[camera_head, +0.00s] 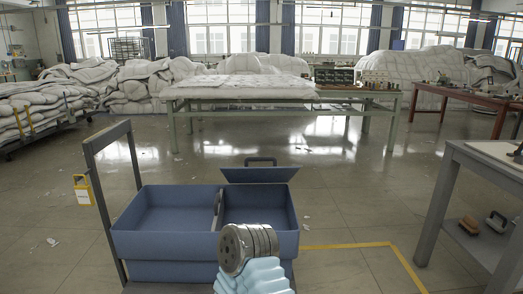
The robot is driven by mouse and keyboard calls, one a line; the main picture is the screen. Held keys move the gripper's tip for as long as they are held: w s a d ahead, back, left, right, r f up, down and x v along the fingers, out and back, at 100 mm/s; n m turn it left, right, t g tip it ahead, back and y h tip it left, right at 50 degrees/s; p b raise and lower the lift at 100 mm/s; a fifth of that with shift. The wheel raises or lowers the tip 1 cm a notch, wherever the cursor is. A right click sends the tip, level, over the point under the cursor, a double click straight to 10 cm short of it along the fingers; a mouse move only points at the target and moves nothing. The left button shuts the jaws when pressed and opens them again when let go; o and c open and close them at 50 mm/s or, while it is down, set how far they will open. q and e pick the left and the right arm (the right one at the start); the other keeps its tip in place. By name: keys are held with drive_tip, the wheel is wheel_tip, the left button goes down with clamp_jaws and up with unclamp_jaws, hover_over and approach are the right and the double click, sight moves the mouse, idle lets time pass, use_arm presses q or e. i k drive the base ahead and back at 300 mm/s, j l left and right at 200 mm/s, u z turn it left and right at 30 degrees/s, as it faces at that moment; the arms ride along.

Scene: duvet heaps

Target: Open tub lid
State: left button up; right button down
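A blue tub (165,246) stands low in front of me, at the bottom middle of the head view. It has two compartments with a divider (218,205) between them. The left compartment is open from above and looks empty. A blue lid panel (258,175) stands tilted up at the back edge of the right compartment, whose inside shows in part. A grey ribbed cylinder with a light blue sleeve, seemingly one of my arm parts, hides part of the tub's front right. Neither gripper's fingers show.
A dark upright frame (91,196) stands at the tub's left, with a yellow tag (82,190) near it. A grey table (463,153) stands at the right. A long table (235,101) with white bedding is farther back. The floor between is mostly clear.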

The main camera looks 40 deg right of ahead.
sight(273, 174)
drive_tip(key=i+l, duration=0.1)
drive_tip(key=l, duration=0.6)
drive_tip(key=i+l, duration=0.1)
drive_tip(key=l, duration=0.6)
drive_tip(key=i+l, duration=0.1)
drive_tip(key=l, duration=1.35)
drive_tip(key=i+l, duration=0.15)
drive_tip(key=l, duration=0.55)
drive_tip(key=i+l, duration=0.1)
drive_tip(key=l, duration=0.6)
